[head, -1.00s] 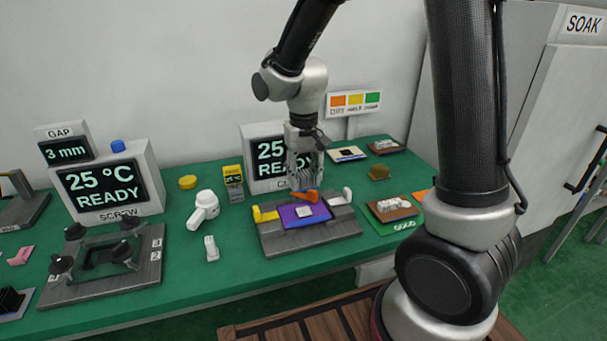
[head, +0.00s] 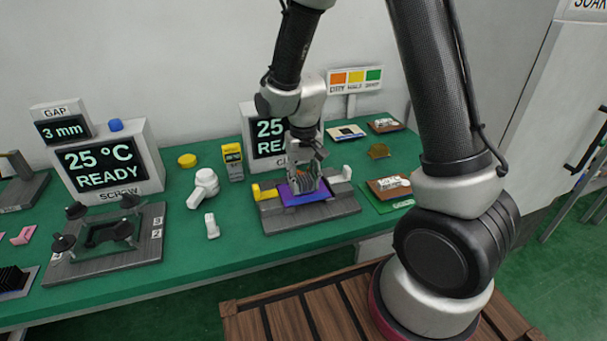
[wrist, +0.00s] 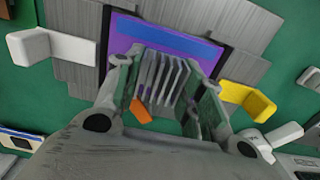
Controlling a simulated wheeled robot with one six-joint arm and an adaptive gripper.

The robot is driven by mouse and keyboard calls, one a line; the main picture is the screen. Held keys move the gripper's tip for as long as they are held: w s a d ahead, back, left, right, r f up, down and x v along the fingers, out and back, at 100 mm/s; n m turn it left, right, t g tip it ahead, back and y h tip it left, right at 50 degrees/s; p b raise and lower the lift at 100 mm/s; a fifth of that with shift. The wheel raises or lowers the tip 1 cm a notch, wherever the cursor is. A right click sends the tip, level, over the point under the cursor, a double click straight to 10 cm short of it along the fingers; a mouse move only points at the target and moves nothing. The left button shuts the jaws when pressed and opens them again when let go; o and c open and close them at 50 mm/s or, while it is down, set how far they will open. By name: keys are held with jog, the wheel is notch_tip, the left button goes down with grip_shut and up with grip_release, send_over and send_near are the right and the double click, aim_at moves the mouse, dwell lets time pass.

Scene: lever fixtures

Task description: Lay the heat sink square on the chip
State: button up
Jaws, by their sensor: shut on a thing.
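My gripper (head: 305,180) is shut on a grey finned heat sink (wrist: 163,82), with its fingers on either side of the fins. In the wrist view the heat sink lies over the purple board (wrist: 125,35). The board sits in a grey fixture (head: 275,217) with a white lever and a yellow lever. The chip is hidden under the heat sink and gripper. I cannot tell whether the heat sink touches the chip. An orange piece (wrist: 141,110) shows beside the fins in the wrist view.
The yellow lever (head: 264,192) and white lever (head: 346,173) stand at the fixture's sides. A display box (head: 262,135) is close behind. A white lever-like part (head: 203,187) and a small white piece (head: 212,225) lie to the left. Brown boards (head: 390,187) lie to the right.

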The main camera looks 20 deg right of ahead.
jog(key=o, duration=1.1)
notch_tip(320, 180, up, 12)
jog(key=s+d+r+t, duration=0.1)
jog(key=s+d+r, duration=0.3)
jog(key=s+d, duration=0.1)
jog(key=s+d+r+t, duration=0.2)
jog(key=s+d+r, duration=0.2)
jog(key=s, duration=0.3)
jog(key=s+d+r+t, duration=0.1)
jog(key=s+d+r, duration=0.4)
jog(key=s+d, duration=0.1)
jog(key=shift+s, duration=0.5)
